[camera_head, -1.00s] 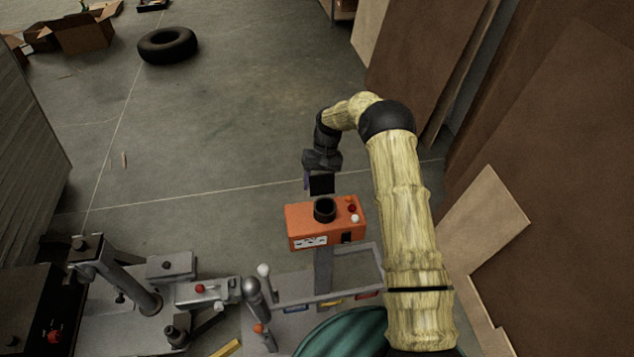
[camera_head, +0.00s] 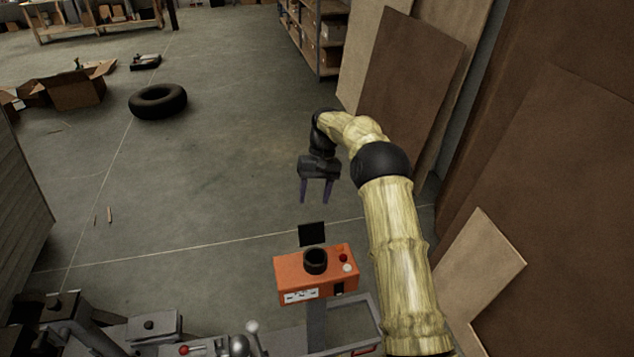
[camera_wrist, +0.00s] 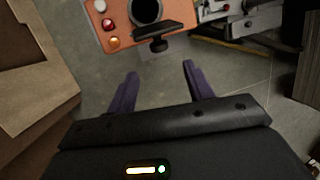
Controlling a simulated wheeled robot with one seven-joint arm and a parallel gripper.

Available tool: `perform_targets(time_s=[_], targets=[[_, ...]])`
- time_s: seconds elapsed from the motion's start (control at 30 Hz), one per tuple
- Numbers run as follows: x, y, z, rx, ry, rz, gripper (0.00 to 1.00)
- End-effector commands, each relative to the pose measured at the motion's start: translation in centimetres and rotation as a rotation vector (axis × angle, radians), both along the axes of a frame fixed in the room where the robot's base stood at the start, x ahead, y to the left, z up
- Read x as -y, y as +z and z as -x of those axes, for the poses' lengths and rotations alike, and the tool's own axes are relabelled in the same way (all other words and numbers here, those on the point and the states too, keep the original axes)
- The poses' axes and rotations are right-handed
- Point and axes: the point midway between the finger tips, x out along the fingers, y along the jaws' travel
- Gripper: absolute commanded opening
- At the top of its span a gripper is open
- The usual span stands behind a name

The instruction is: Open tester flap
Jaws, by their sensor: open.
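The orange tester box (camera_head: 290,277) stands at the lower middle of the head view, with a black round port (camera_head: 316,261) on its top. A black square flap (camera_head: 311,234) stands upright at the back edge of the box, clear of the port. In the wrist view the flap (camera_wrist: 165,31) shows with a black knob on it, beside the port (camera_wrist: 146,10). My gripper (camera_head: 316,192) is open and empty, beyond and above the flap. Its two purple fingers (camera_wrist: 160,75) point toward the box and appear apart from it.
Red and white buttons (camera_head: 345,262) sit right of the port. Grey machines (camera_head: 150,328) stand at lower left. Brown panels (camera_head: 410,70) lean at the right. A tyre (camera_head: 158,101) lies on the open floor, which is clear around my gripper.

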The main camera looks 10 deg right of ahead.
Motion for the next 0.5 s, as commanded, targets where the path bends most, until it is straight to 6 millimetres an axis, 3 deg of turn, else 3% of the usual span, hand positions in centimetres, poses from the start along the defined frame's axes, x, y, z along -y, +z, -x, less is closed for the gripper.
perform_targets(time_s=[0.23,0.5], targets=[[0.6,3.3,-1.0,0.001,0.0,-0.001,0.52],[0.9,4.4,-1.2,0.0,0.0,-0.001,0.52]])
